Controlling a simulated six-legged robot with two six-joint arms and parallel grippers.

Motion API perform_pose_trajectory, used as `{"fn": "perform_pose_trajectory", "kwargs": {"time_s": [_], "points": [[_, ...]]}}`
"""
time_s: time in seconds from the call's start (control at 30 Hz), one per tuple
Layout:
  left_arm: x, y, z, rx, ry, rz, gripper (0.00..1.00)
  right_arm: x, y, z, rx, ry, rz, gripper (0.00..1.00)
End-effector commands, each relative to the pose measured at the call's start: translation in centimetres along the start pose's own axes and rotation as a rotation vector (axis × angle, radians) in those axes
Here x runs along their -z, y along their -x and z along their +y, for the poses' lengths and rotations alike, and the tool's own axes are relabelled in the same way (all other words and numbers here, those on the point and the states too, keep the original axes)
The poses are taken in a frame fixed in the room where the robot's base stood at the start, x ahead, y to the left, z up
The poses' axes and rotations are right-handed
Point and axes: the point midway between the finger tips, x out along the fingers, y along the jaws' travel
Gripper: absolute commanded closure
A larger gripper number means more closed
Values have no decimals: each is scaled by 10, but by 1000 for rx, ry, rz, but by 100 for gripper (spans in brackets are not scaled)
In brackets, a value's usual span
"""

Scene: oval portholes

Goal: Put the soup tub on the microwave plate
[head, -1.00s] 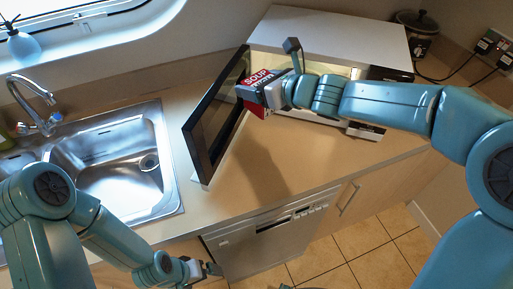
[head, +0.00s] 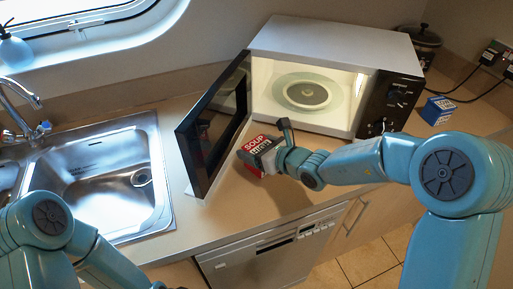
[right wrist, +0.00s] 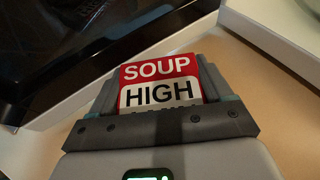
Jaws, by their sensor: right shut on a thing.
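The soup tub (head: 256,150) is red and white, with "SOUP" and "HIGH" on its label. My right gripper (head: 268,152) is shut on it and holds it in front of the open microwave (head: 330,45), beside the door. In the right wrist view the tub (right wrist: 160,75) sits between the fingers of the gripper (right wrist: 160,108). The microwave plate (head: 307,93) is a round glass turntable inside the lit cavity, with a dark-centred disc on it.
The open microwave door (head: 215,125) stands out over the counter to the left of the tub. A small blue box (head: 436,110) and a dark pot (head: 424,45) are right of the microwave. A steel sink (head: 95,180) is at left.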

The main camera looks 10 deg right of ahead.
Motion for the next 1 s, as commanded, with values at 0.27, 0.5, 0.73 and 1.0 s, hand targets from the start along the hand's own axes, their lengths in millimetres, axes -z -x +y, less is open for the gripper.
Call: {"fn": "perform_pose_trajectory", "kwargs": {"time_s": [0.27, 0.5, 0.73, 1.0], "points": [[0, -3, -1, 0, 0, 0, 0, 1, -1, 0, 0, 1, -3, 70], [0, -4, -2, 0, 0, 0, 0, 2, -1, 0, -1, 0, 0, 0], [0, 1, 0, 0, 0, 0, 0, -2, 1, 0, -1, 0, 0, 0], [0, -5, -2, 0, 0, 0, 0, -1, 51, -1, 3, 1, -3, 0]]}}
